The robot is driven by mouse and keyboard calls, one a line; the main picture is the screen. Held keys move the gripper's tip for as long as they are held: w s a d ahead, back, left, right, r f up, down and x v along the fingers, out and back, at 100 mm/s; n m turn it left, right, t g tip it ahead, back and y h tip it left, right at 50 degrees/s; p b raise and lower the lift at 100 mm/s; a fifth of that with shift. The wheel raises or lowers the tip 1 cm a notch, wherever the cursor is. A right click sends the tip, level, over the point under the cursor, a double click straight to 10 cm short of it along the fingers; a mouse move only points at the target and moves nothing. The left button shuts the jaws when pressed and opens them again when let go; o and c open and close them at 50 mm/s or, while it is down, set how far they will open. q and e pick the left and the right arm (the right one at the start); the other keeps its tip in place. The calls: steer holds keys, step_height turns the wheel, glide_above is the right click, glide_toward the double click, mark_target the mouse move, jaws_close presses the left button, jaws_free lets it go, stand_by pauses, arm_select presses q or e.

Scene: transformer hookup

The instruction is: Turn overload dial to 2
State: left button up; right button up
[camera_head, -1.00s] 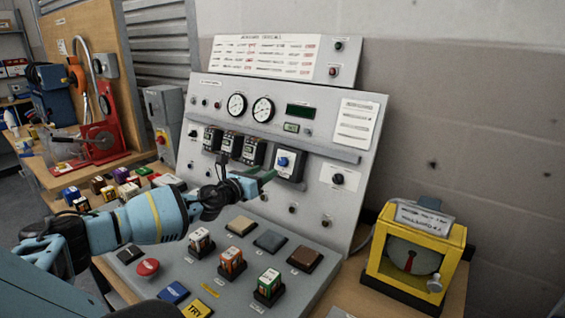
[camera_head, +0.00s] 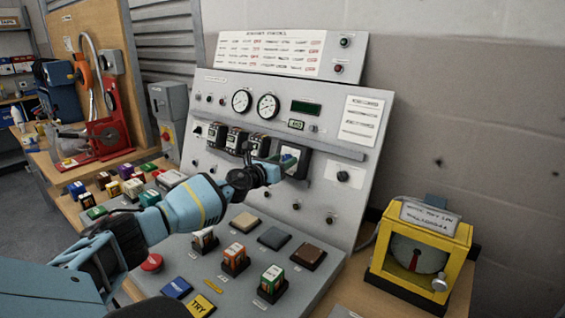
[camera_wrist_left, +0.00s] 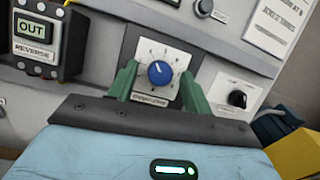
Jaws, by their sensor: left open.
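The overload dial (camera_wrist_left: 160,73) is a blue round knob with a white pointer mark, on a white plate with a printed scale. The scale's numbers are too small to read. In the head view the dial's dark housing (camera_head: 303,165) sits on the upright panel, mostly behind my gripper. My left gripper (camera_wrist_left: 160,82) has its two green fingers open, one on each side of the dial plate. I cannot tell whether they touch the knob. In the head view the left gripper (camera_head: 284,162) reaches to the dial from the left. My right gripper is not in view.
Contactor blocks (camera_head: 236,141) stand left of the dial; one reads OUT and REVERSE in the wrist view. A black knob (camera_head: 343,176) is to the right. Several coloured blocks (camera_head: 235,262) and pads stand on the sloped desk below. A yellow meter box (camera_head: 420,250) stands at right.

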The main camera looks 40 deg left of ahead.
arm_select(q)
steer(key=shift+c, duration=0.2)
steer(key=c, duration=0.9)
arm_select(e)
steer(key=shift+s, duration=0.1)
arm_select(q)
steer(key=shift+d+r, duration=0.1)
steer(key=shift+c, duration=0.2)
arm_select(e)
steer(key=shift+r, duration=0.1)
